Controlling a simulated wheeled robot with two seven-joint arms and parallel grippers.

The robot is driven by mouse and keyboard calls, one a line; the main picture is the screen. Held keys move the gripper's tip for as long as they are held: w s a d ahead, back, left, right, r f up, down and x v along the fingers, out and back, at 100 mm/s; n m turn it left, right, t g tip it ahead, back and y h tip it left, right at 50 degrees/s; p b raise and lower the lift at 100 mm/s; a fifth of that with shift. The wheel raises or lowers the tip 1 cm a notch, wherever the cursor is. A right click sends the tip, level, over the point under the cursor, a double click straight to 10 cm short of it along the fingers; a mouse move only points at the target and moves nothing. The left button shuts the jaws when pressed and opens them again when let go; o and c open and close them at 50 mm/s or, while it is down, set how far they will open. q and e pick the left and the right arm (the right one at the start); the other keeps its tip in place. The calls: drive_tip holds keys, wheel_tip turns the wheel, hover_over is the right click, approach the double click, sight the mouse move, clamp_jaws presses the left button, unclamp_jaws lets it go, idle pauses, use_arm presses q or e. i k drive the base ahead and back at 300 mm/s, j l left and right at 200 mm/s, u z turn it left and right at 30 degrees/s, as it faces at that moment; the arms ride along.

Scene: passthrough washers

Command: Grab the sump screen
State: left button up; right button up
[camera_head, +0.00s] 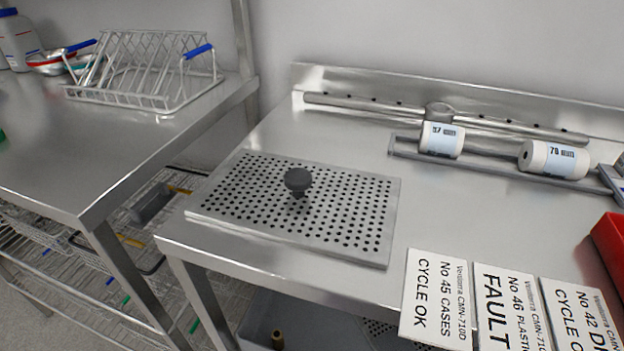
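The sump screen (335,208) is a flat perforated metal plate. A dark round knob (298,180) stands up near its middle. It lies flat on the left part of the steel counter (430,215), close to the counter's front edge. Neither of my grippers shows in the head view, and nothing touches or covers the screen.
Several printed cards (437,297) stand at the front right. A red bin (609,246) is at the right edge. A gap separates a left table (120,150) holding a wire rack (150,68). Bare counter lies behind the screen.

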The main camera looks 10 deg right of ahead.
sight(344, 213)
drive_tip(key=k+j+u, duration=0.3)
drive_tip(key=k+j, duration=0.2)
drive_tip(key=k+j+u, duration=0.3)
drive_tip(key=j, duration=0.35)
drive_tip(key=k, duration=0.1)
